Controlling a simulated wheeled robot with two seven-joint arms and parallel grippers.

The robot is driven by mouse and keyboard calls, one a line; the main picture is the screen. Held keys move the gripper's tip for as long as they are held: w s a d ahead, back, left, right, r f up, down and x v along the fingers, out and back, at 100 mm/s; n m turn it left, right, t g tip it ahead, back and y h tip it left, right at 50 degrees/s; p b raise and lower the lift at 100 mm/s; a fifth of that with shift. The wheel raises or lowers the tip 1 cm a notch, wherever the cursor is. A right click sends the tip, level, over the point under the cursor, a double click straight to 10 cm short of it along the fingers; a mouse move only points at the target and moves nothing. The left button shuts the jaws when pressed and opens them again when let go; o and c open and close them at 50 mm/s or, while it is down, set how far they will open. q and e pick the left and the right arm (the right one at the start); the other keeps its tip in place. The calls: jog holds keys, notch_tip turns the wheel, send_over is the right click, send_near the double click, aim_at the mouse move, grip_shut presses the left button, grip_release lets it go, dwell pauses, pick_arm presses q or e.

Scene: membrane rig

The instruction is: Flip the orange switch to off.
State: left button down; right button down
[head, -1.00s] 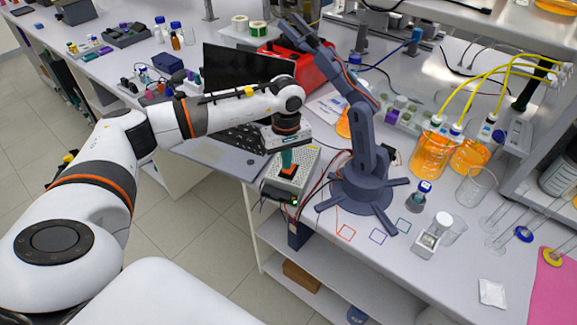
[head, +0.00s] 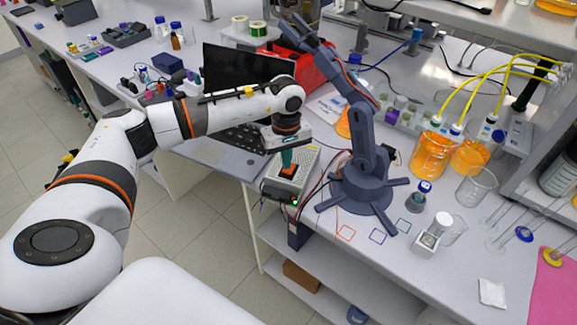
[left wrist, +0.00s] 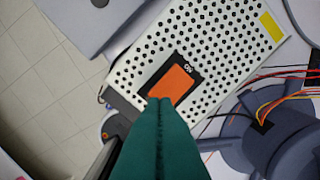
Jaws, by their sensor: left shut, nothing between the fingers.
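The orange switch (left wrist: 172,84) sits in a black frame on a white perforated metal box. One end of the frame bears a small white marking, which looks like "NO" or "ON" upside down. In the head view the switch (head: 288,170) shows as a small orange patch under my left gripper (head: 287,163). The left gripper's green fingers (left wrist: 160,105) are shut together with nothing between them, and their tips overlap the near edge of the switch in the wrist view. I cannot tell whether they touch it. My right gripper is not in view.
The perforated box (head: 303,160) stands at the table's front edge, beside a dark blue robot arm (head: 366,180) with loose wires. A laptop (head: 215,153) lies to the left. Beakers of orange liquid (head: 430,157) stand to the right.

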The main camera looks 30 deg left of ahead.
aim_at(287, 171)
pick_arm(q)
jog(key=shift+f+b, duration=0.85)
jog(key=shift+f, duration=0.1)
dwell(0.5)
jog(key=shift+r+p, duration=1.85)
jog(key=shift+r, duration=1.7)
jog(key=shift+d+f, duration=0.1)
